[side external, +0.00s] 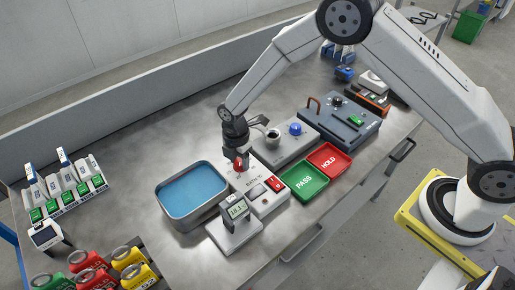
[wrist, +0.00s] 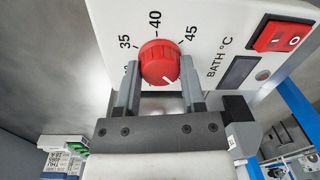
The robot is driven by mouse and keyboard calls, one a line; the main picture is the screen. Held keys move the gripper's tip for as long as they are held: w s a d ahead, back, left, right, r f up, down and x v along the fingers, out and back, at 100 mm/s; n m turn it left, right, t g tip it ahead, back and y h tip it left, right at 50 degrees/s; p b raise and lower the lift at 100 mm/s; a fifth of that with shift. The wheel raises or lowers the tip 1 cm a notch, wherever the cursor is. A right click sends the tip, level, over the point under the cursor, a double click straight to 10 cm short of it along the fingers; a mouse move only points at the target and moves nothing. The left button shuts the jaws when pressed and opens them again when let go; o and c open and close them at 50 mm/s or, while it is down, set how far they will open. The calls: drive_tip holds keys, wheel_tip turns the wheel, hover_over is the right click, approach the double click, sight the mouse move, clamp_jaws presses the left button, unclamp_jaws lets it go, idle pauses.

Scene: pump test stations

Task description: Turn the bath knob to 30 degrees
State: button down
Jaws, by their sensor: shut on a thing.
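The red bath knob (wrist: 160,60) sits on a white panel marked BATH °C; it also shows in the side view (side external: 238,164), partly covered by my gripper. Around it I read 35, 40 and 45; a number at its lower left is partly hidden by a finger. A short white mark on the knob points to the lower right in the wrist view. My gripper (wrist: 160,76), seen from the side as well (side external: 238,157), is shut on the knob, one finger on each side. The blue water bath (side external: 162,200) stands left of the control box (side external: 262,203).
A red rocker switch (wrist: 281,36) and dark display (wrist: 237,71) are beside the knob. A small meter (side external: 236,210) stands in front. Green PASS (side external: 304,181) and red HOLD (side external: 329,159) trays lie to the right. A grey station (side external: 283,147) is behind.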

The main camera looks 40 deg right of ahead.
drive_tip(key=shift+m, duration=0.5)
drive_tip(key=m, duration=0.4)
drive_tip(key=shift+m, duration=0.3)
drive_tip(key=m, duration=0.5)
drive_tip(key=shift+y, duration=0.3)
drive_tip(key=m, duration=0.5)
drive_tip(key=shift+d+m, duration=0.1)
drive_tip(key=shift+m, duration=0.3)
drive_tip(key=m, duration=0.5)
drive_tip(key=shift+t, duration=0.3)
drive_tip(key=shift+c, duration=1)
unclamp_jaws()
